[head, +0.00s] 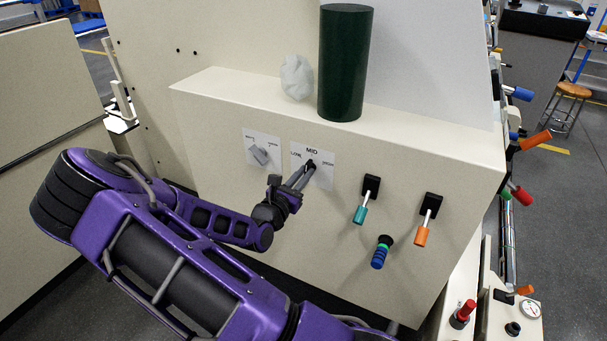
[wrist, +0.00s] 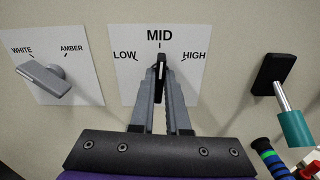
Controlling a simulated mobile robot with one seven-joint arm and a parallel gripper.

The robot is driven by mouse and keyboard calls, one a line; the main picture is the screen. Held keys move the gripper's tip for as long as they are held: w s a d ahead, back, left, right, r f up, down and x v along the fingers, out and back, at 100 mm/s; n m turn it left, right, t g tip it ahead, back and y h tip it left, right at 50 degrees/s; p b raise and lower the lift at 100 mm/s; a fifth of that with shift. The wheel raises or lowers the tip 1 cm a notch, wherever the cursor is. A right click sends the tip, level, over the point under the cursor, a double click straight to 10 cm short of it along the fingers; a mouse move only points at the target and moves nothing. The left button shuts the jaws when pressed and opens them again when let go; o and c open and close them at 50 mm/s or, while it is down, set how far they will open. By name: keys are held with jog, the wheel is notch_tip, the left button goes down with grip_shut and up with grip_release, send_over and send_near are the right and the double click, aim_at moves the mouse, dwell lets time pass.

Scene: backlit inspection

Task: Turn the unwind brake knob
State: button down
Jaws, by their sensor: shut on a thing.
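The unwind brake knob (wrist: 161,65) is a small dark knob on a white plate marked LOW, MID and HIGH. In the wrist view it stands upright, with its top toward MID. My gripper (wrist: 161,82) is shut on the knob, one grey finger on each side, and hides part of it. In the head view the knob (head: 311,163) shows only as a dark bit at the fingertips of my gripper (head: 303,172), which reaches the panel front from the lower left.
A grey selector (head: 260,155) marked WHITE and AMBER sits left of the knob. A teal-tipped lever (head: 361,214), an orange-tipped lever (head: 422,235) and a blue-green banded handle (head: 380,257) stick out at right. A dark green cylinder (head: 344,65) and a crumpled white item (head: 296,78) stand on the ledge.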

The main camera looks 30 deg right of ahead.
jog(key=shift+s+d+f+m+b, duration=0.15)
jog(key=shift+m+b, duration=1.05)
jog(key=shift+m, duration=1.5)
jog(key=shift+s+a+f+m+b, duration=0.1)
jog(key=shift+m+b, duration=1.1)
jog(key=shift+m, duration=1.8)
jog(key=c, duration=0.9)
grip_release()
jog(key=shift+d, duration=0.1)
jog(key=v, duration=1.7)
jog(key=shift+s, duration=0.15)
